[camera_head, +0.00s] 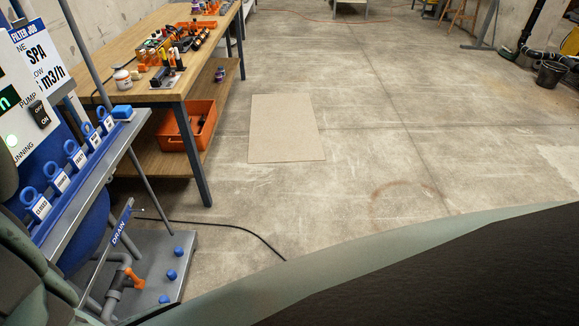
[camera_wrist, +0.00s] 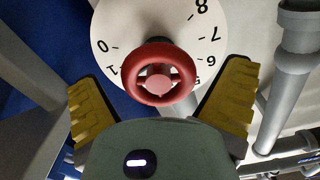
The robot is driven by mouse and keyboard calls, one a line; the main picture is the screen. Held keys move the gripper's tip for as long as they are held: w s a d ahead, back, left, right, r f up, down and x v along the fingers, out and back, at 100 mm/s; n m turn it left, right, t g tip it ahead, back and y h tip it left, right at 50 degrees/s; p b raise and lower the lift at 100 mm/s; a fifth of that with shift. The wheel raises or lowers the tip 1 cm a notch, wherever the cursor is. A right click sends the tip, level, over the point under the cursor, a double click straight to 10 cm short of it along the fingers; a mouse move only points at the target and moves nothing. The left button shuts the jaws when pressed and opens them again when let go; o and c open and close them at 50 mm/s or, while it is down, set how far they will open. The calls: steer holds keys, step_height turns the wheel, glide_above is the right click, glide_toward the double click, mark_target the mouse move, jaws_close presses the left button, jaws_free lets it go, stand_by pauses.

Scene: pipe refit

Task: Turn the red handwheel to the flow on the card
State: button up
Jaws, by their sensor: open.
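The red handwheel (camera_wrist: 158,76) shows in the wrist view, in front of a round white dial (camera_wrist: 125,25) with black numbers. The numbers 0, 1, 5, 6, 7 and 8 show at least in part; the wheel hides others. My gripper (camera_wrist: 165,95) is open, with one yellow finger on each side of the wheel, apart from it. The handwheel is not visible in the head view.
A grey pipe (camera_wrist: 285,85) runs right of the dial. In the head view a rack (camera_head: 90,185) with blue tags stands at left, above an orange-handled drain valve (camera_head: 135,278). A workbench (camera_head: 125,50) with tools stands behind.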

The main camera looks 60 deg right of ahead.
steer(key=c, duration=1.2)
steer(key=shift+n+b, duration=0.3)
steer(key=n+b, duration=0.4)
steer(key=shift+s+a+f+n, duration=0.1)
steer(key=shift+f+n, duration=0.05)
steer(key=shift+n, duration=0.25)
steer(key=n+b, duration=0.4)
steer(key=n, duration=0.1)
steer(key=shift+a, duration=0.1)
steer(key=shift+n+b, duration=0.7)
steer(key=shift+n, duration=0.2)
